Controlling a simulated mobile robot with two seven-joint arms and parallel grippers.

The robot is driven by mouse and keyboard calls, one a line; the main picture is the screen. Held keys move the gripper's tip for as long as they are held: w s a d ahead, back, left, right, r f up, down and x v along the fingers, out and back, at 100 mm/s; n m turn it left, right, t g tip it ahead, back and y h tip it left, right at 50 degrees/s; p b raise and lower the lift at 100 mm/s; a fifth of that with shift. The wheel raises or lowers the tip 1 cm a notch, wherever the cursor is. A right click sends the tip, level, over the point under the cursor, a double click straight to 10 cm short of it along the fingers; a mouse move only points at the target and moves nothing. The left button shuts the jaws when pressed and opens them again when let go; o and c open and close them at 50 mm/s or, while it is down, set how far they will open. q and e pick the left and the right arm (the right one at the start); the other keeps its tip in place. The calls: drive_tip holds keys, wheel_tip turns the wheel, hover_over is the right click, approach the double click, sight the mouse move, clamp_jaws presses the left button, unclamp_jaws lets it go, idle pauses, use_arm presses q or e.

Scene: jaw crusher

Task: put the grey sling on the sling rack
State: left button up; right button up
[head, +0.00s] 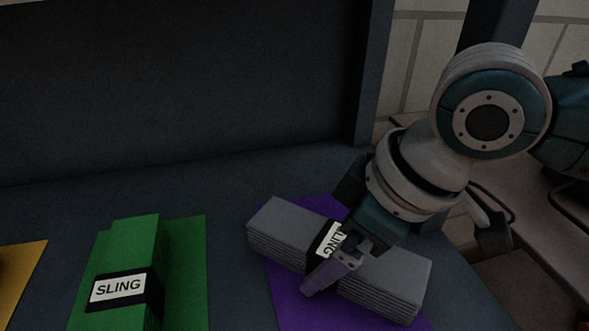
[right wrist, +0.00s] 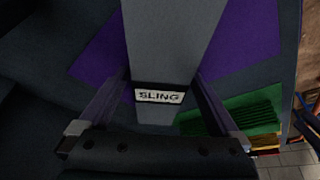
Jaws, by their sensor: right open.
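The grey sling (head: 284,229) is a folded grey block with a black band and a white label. It lies tilted across a purple patch (head: 288,306) on the dark rack shelf. My right gripper (head: 338,266) is over the middle of the sling at its band, and partly hides the label. In the right wrist view, the open fingers of this gripper (right wrist: 160,88) stand on either side of the grey sling (right wrist: 172,40), with gaps beside it. My left gripper is not in view.
A green sling (head: 140,247) lies on a green patch (head: 190,270) to the left. A yellow patch (head: 20,268) is at the far left edge. A dark back panel (head: 180,85) rises behind the shelf, and a dark post (head: 370,70) stands at its right end.

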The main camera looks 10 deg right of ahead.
drive_tip(key=shift+r, duration=0.1)
drive_tip(key=p+v, duration=0.3)
drive_tip(key=v, duration=0.8)
drive_tip(key=shift+w+r+p, duration=0.1)
drive_tip(key=shift+r+p, duration=0.2)
drive_tip(key=shift+p, duration=0.05)
drive_tip(key=shift+r, duration=0.15)
drive_tip(key=s+a+f+m+t, duration=0.1)
drive_tip(key=s+a+f+m, duration=0.1)
drive_tip(key=s+a, duration=0.25)
drive_tip(key=s+d+f+m+h, duration=0.3)
drive_tip(key=s+d+f+m, duration=0.1)
drive_tip(key=s+d, duration=0.5)
drive_tip(key=shift+s+d+f+m+g, duration=0.25)
drive_tip(key=shift+s+m+g, duration=0.05)
drive_tip(key=shift+m, duration=0.4)
